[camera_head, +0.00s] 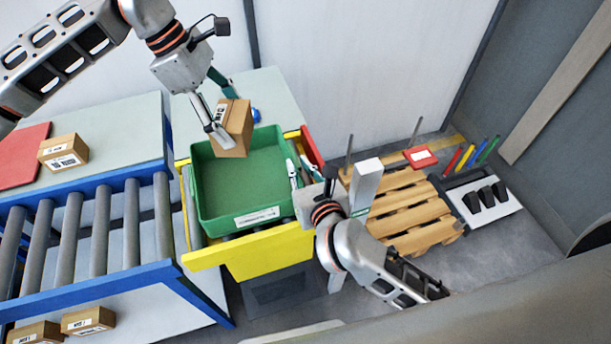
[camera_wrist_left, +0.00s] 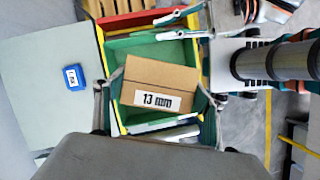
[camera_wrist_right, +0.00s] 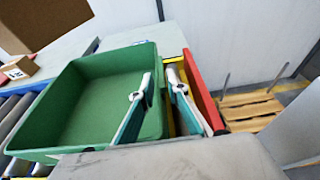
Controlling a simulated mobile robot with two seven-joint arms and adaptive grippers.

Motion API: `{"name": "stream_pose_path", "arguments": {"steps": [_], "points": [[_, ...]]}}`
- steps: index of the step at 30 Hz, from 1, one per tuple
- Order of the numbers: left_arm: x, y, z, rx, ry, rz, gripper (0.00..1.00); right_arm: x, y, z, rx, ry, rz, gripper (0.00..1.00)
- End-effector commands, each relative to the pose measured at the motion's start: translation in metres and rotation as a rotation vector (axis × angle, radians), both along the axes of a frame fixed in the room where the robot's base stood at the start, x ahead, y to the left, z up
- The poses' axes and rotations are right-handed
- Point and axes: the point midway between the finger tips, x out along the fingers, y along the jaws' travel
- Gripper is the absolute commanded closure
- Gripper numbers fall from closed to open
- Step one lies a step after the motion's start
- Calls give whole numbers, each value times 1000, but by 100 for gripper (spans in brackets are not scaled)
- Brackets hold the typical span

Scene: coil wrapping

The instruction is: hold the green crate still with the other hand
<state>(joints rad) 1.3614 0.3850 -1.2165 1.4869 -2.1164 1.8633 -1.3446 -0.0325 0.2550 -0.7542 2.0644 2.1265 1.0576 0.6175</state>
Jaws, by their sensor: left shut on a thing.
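The green crate (camera_head: 215,215) sits in a yellow-edged holder beside the roller conveyor; its floor looks bare. My right gripper (camera_head: 300,178) is at the crate's right wall. In the right wrist view the crate (camera_wrist_right: 95,105) shows with one finger inside the wall and the other outside, and a gap between my right gripper's fingers (camera_wrist_right: 162,95). My left gripper (camera_head: 230,120) is shut on a cardboard box (camera_head: 236,130), held over the back part of the crate. In the left wrist view the box (camera_wrist_left: 158,85) hides part of the crate and has a "13 mm" label.
A yellow bin wall (camera_head: 245,252) fronts the crate and a red bin (camera_head: 310,148) stands right of it. Another box (camera_head: 63,151) lies on the left table near a red sheet (camera_head: 20,155). A small blue item (camera_wrist_left: 74,76) lies on the table. A wooden pallet (camera_head: 405,210) is at right.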

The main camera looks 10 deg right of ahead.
Motion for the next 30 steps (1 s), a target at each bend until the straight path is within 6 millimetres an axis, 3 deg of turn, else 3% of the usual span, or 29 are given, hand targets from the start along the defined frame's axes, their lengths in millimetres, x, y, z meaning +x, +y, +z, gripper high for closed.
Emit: {"name": "stream_pose_path", "arguments": {"steps": [3, 10, 20, 22, 23, 30], "points": [[0, 0, 2, -2, -2, 0, 72, 16, 2, -4, 0, -1, -1, 85], [0, 0, 2, -2, -2, 0, 72, 33, 4, -9, 0, -1, -1, 85], [0, 0, 2, -2, -2, 0, 72, 35, 4, -10, 0, -1, -1, 85], [0, 0, 2, -2, -2, 0, 72, 35, 4, -10, 0, -1, -1, 98], [0, 0, 2, -2, -2, 0, 72, 35, 4, -10, 0, -1, -1, 100], [0, 0, 2, -2, -2, 0, 72, 35, 4, -10, -1, -1, -1, 100]]}}
